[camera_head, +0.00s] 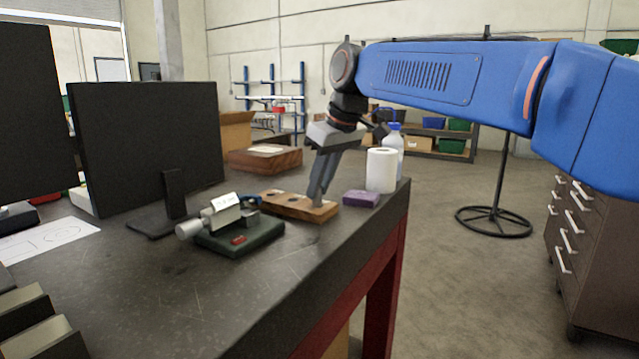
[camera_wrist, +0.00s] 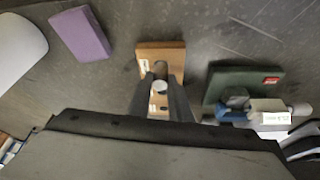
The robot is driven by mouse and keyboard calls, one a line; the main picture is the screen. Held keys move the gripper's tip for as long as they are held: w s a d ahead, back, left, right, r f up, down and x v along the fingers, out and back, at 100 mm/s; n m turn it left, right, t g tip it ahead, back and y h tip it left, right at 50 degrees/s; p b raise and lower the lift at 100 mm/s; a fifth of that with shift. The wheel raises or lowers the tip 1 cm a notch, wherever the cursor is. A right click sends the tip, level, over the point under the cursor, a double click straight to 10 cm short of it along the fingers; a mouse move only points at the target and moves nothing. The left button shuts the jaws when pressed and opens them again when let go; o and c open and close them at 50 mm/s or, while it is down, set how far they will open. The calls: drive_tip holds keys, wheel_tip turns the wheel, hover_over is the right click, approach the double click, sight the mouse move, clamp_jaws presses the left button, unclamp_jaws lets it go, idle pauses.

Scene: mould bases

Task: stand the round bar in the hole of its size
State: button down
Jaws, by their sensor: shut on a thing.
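The wooden block (camera_head: 288,205) lies on the dark table, with dark holes visible in its top. It also shows in the wrist view (camera_wrist: 150,49). My gripper (camera_head: 319,197) points down at the block's right end, fingers slightly tilted. In the wrist view my gripper (camera_wrist: 160,90) is shut on the grey round bar (camera_wrist: 159,87), seen nearly end-on over the block. The fingers hide most of the bar and part of the block. I cannot tell whether the bar's lower end is inside a hole or just above it.
A purple block (camera_head: 361,198), a white roll (camera_head: 381,170) and a bottle (camera_head: 394,133) stand right of the wooden block. A green-based device (camera_head: 240,236) sits close on its left. A monitor (camera_head: 146,150) stands behind.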

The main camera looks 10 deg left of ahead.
drive_tip(key=shift+f, duration=0.1)
idle(0.3)
drive_tip(key=c, duration=1.5)
unclamp_jaws()
drive_tip(key=shift+c, duration=0.2)
drive_tip(key=v, duration=1.7)
drive_tip(key=s+d+f+m+t, duration=0.15)
drive_tip(key=d+f+m, duration=0.4)
drive_tip(key=d, duration=0.85)
drive_tip(key=s+d+f+m+h, duration=0.1)
drive_tip(key=s+d+f+m, duration=0.1)
drive_tip(key=s+d+f, duration=0.5)
drive_tip(key=s+d+f+m+h, duration=0.1)
drive_tip(key=s+d+f, duration=0.7)
drive_tip(key=f, duration=0.9)
drive_tip(key=s+d+f+m+h, duration=0.2)
drive_tip(key=s+d+f, duration=0.6)
drive_tip(key=f, duration=0.4)
drive_tip(key=shift+d+f+m+t, duration=0.3)
drive_tip(key=shift+d+m+t, duration=0.2)
drive_tip(key=shift+m, duration=0.25)
